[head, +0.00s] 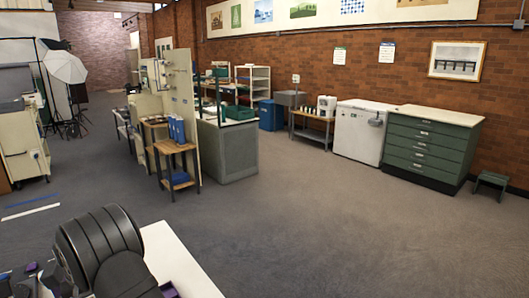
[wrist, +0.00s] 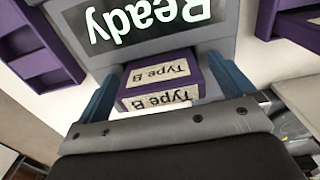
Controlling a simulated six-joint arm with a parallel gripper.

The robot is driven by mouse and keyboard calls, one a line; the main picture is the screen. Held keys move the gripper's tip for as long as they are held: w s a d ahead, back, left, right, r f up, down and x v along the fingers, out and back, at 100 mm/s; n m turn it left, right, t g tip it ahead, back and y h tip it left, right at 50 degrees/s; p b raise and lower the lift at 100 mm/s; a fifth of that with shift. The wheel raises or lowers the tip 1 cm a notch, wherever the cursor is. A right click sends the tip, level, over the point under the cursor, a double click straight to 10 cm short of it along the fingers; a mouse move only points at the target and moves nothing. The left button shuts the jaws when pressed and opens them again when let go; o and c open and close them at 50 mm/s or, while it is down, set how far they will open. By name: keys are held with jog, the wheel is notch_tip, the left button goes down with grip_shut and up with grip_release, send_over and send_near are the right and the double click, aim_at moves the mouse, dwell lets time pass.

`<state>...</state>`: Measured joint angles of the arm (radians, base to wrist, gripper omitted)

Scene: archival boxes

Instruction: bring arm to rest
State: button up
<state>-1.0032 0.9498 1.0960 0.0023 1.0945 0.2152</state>
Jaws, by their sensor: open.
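My gripper (wrist: 165,63) shows in the wrist view with its two blue fingers apart. A purple box with white "Type B" labels (wrist: 158,75) lies between or just beyond the fingers. I cannot tell whether either finger touches it. It is beside a grey surface with a dark "Ready" panel (wrist: 140,22). In the head view my dark arm covers the lower left corner, and the gripper cannot be made out there.
Purple trays or boxes stand at the left (wrist: 45,45) and right (wrist: 290,20) in the wrist view. A white table (head: 180,262) lies beside my arm in the head view. Open carpet (head: 300,230) stretches beyond, with green drawers (head: 428,148) by the brick wall.

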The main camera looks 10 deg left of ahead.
jog(key=shift+r, duration=0.1)
notch_tip(320, 180, up, 16)
notch_tip(320, 180, down, 17)
jog(key=shift+r, duration=0.15)
notch_tip(320, 180, up, 10)
jog(key=shift+r, duration=0.1)
jog(key=shift+s+a, duration=0.15)
jog(key=shift+s, duration=1.1)
dwell(0.7)
dwell(0.8)
